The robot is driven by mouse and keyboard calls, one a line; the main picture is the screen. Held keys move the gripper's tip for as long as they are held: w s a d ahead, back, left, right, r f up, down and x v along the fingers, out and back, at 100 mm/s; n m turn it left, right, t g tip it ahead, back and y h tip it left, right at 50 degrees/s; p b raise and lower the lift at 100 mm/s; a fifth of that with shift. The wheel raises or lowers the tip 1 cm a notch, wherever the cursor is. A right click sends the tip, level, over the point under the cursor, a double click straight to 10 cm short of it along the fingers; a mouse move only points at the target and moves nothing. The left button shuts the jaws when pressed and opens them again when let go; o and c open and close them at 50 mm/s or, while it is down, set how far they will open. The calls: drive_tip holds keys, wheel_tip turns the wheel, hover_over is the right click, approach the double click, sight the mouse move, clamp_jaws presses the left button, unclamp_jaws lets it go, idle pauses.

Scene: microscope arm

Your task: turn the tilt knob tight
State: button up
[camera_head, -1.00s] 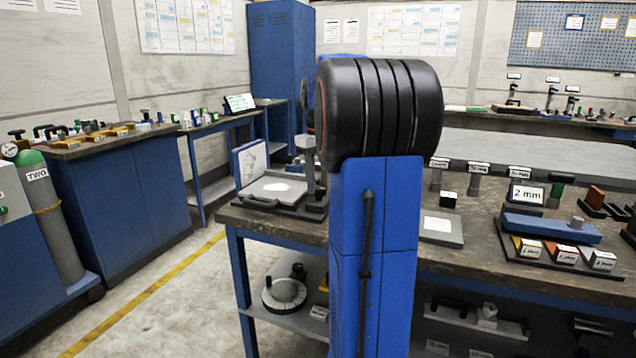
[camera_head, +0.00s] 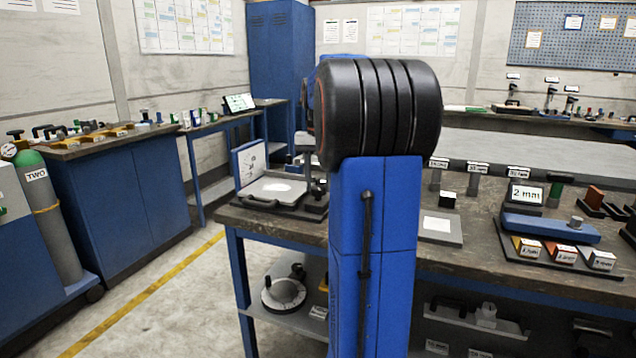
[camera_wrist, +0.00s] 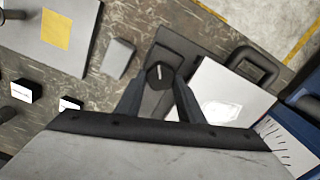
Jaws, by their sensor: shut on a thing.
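In the wrist view, the tilt knob (camera_wrist: 159,73) is a small dark knob with a pale line on its face. My gripper (camera_wrist: 158,86) is shut on it, with one finger on either side. The dark microscope stand (camera_wrist: 187,50) lies around and beyond the knob. Its pale plate (camera_wrist: 222,92) is to the right, bearing a white patch. In the head view, the stand's pale plate (camera_head: 272,190) is at the left end of the bench, and my own arm hides the gripper and knob.
A white board with markings (camera_head: 250,162) stands behind the plate; it also shows in the wrist view (camera_wrist: 285,145). A grey pad with a pale square (camera_head: 440,227), a 2 mm sign (camera_head: 526,194) and labelled blocks are farther right on the bench (camera_head: 480,262).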

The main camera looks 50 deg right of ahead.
drive_tip(key=m, duration=0.6)
drive_tip(key=shift+s, duration=0.1)
drive_tip(key=shift+m, duration=0.4)
drive_tip(key=o, duration=1.1)
drive_tip(key=shift+c, duration=0.2)
drive_tip(key=shift+r, duration=0.15)
wheel_tip(320, 180, up, 17)
idle(0.3)
